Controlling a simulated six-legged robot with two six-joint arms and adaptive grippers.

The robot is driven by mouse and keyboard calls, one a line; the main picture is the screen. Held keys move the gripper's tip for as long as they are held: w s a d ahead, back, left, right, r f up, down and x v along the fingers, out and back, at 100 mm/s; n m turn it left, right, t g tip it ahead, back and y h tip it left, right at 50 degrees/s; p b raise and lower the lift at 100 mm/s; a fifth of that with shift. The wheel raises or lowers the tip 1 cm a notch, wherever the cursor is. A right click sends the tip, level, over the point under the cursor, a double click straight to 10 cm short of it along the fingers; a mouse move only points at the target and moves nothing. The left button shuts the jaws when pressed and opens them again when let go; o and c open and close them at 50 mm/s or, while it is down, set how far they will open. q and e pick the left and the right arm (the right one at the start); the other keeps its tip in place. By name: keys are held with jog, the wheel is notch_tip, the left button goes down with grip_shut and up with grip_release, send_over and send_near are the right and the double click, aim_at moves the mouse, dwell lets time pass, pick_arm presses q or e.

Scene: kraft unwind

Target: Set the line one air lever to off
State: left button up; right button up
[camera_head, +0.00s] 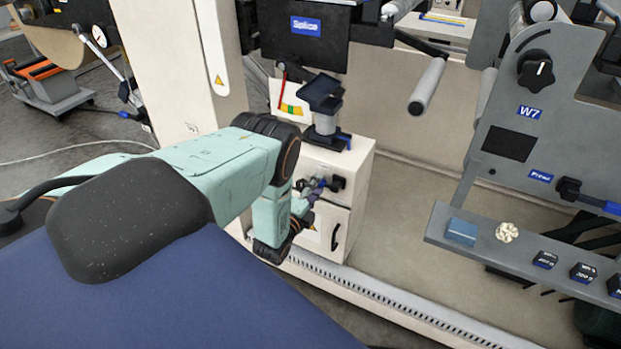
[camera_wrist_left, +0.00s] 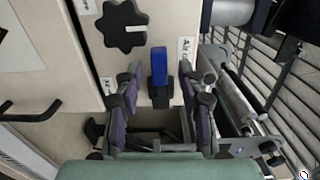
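The air lever (camera_wrist_left: 159,65) has a blue handle on a black base and sits on the pale cabinet face, beside a white label (camera_wrist_left: 186,49) that starts with "Air". My left gripper (camera_wrist_left: 160,80) is open, with one purple-padded finger on each side of the lever and visible gaps between. In the head view my left gripper (camera_head: 307,195) is at the front of the small white cabinet (camera_head: 352,185), where the lever is mostly hidden by the fingers. My right gripper is not in view.
A black star-shaped knob (camera_wrist_left: 122,25) is close to the lever. A black cabinet handle (camera_head: 336,237) is below. A black pedestal device (camera_head: 323,105) stands on the cabinet.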

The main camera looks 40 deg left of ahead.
pick_arm(q)
jog(key=v, duration=1.1)
jog(key=shift+s, duration=0.4)
jog(key=shift+d, duration=0.1)
